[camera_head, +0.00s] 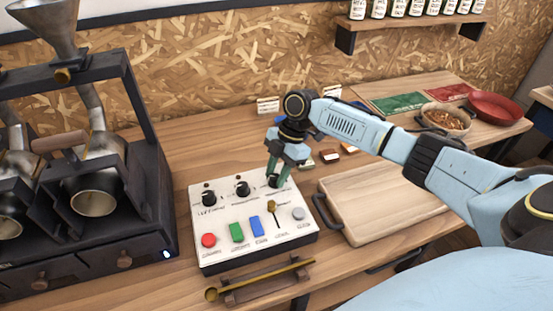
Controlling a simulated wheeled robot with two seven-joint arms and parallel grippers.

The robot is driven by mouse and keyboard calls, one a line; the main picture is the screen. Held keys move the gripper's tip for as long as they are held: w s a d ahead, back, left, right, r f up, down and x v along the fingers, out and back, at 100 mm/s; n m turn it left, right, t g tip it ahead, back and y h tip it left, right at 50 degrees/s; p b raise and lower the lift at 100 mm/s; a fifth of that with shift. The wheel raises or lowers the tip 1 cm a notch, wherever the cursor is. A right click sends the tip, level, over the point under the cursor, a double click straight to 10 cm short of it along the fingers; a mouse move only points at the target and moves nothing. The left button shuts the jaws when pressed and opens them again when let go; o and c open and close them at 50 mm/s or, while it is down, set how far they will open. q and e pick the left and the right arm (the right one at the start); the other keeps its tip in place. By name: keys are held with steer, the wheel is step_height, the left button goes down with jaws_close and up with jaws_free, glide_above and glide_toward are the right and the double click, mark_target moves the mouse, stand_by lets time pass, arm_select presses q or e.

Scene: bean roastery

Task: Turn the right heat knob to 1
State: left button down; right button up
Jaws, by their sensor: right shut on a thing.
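A white control panel (205,229) stands on the wooden counter, with three black knobs along its back row. The left knob (208,198) and the middle knob (242,188) are uncovered. My right gripper (274,179) points down over the panel's back right corner and is shut on the right heat knob (273,183). The fingers partly hide this knob, and its pointer and the scale numbers are too small to read. My left gripper is not in view.
The panel's front holds a red button (208,240), green and blue switches, a brass lever (272,207) and a grey button. A dark roaster (75,265) stands close on the left. A wooden tray (385,205) lies right. A brass scoop (260,280) rests in front.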

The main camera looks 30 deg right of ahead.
steer(key=m+p, duration=0.1)
steer(key=p, duration=0.1)
steer(key=m+t+p, duration=0.1)
steer(key=m+p, duration=0.3)
steer(key=shift+s+r+t+p, duration=0.15)
steer(key=shift+r+t+p, duration=0.15)
steer(key=shift+t, duration=0.1)
steer(key=shift+f+m+t+h+p, duration=0.2)
steer(key=shift+m+t+h+p, duration=0.1)
steer(key=shift+m+p, duration=0.65)
steer(key=shift+f, duration=0.1)
steer(key=o, duration=1)
steer(key=shift+c, duration=0.2)
steer(key=v, duration=1.3)
steer(key=shift+s, duration=0.2)
